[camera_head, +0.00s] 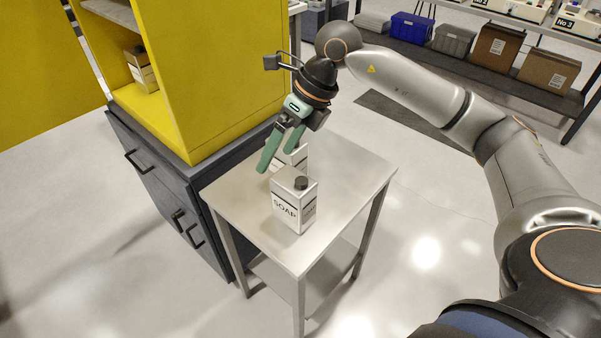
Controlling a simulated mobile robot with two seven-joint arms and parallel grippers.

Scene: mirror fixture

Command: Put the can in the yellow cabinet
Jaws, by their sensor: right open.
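A square white and grey can with a black cap, labelled SOAP (290,208), stands upright on the small metal table. A second similar can (297,156) stands behind it, partly hidden by the front can and my gripper. The yellow cabinet (225,75) stands at left with its door open. A similar can (143,75) stands on a shelf inside it. My right gripper (275,161) points down with its green fingers apart, at the rear can. I cannot tell whether the rear can is between the fingers. My left gripper is not in view.
The metal table (245,205) has bare top around the cans. The cabinet rests on a dark drawer unit (160,180) beside the table. Several boxes and bins, including a blue bin (411,28), sit on a far rack. The floor in front is clear.

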